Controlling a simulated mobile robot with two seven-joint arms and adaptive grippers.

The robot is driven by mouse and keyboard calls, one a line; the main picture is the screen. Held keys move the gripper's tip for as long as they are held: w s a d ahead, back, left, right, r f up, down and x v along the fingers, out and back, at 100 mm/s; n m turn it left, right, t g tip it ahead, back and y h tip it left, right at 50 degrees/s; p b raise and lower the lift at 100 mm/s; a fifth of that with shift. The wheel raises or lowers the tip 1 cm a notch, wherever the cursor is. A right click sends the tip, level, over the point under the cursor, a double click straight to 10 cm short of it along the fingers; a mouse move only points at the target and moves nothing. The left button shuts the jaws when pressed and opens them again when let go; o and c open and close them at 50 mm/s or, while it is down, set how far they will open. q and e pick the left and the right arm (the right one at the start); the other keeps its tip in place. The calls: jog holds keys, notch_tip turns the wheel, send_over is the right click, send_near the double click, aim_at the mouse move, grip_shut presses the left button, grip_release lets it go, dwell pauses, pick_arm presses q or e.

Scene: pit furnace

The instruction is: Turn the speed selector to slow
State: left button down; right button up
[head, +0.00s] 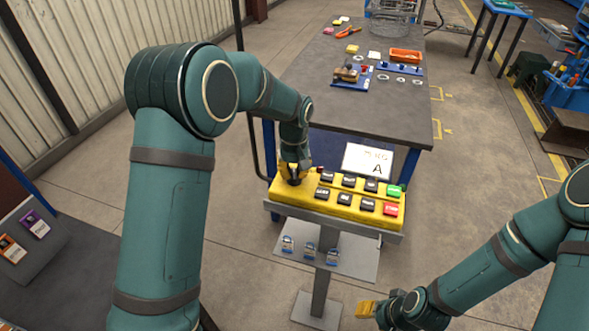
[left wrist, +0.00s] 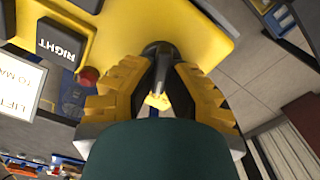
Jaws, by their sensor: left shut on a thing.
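The yellow control box (head: 312,208) stands on a pedestal in the head view, with black labelled buttons, one green button (head: 394,190) and one red button (head: 390,209). My left gripper (head: 293,175) is at the box's left end. In the left wrist view, the yellow fingers of this gripper (left wrist: 158,92) are shut on the black selector knob (left wrist: 158,52), one on each side. The knob's pointer and marked positions are hidden or unreadable. My right gripper (head: 367,309) hangs low at the right, apart from the box; its jaw opening cannot be made out.
A white card marked A (head: 367,161) stands behind the box. A shelf (head: 350,262) with several small padlock-like items is below it. A grey workbench (head: 320,85) with parts stands behind. A button marked RIGHT (left wrist: 62,43) is near the knob. Open floor lies right of the pedestal.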

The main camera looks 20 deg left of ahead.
aim_at(294, 173)
pick_arm(q)
jog(key=shift+s+f+n, duration=0.1)
jog(key=shift+n, duration=0.5)
jog(key=c, duration=1)
grip_release()
notch_tip(294, 173, up, 12)
